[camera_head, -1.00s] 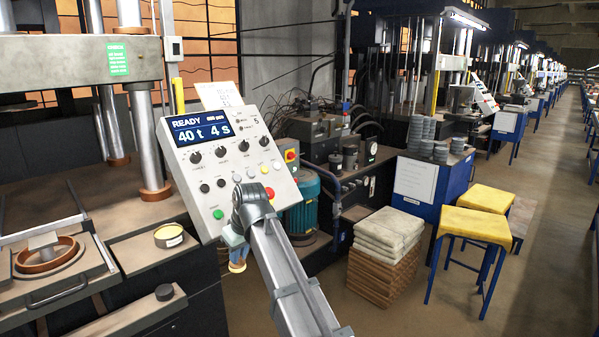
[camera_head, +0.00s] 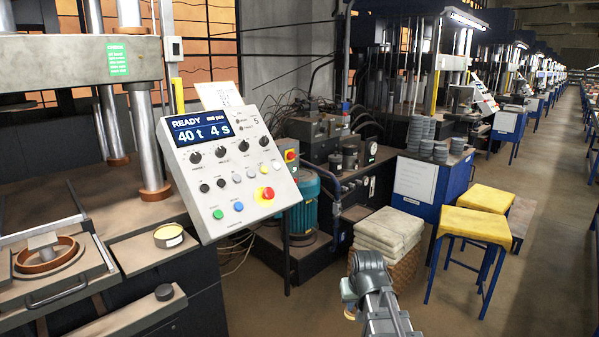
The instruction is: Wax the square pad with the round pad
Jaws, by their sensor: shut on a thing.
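My gripper (camera_head: 349,312) is at the lower middle, below and right of the control panel. My own wrist and forearm hide most of it, and a small yellow piece shows at its end. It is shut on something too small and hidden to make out. At the left, a small grey square piece (camera_head: 42,241) sits over a brown ring (camera_head: 46,259) on the press tray. A round tin with a yellowish top (camera_head: 168,236) stands on the ledge to its right. A small dark round piece (camera_head: 164,292) lies at the front ledge. I cannot tell which things are the two pads.
A tilted control panel (camera_head: 222,165) stands between the press and my arm. Behind my arm is a stack of pale cloths (camera_head: 388,231). Stools with yellow tops (camera_head: 476,225) stand to the right. The floor at the right is open.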

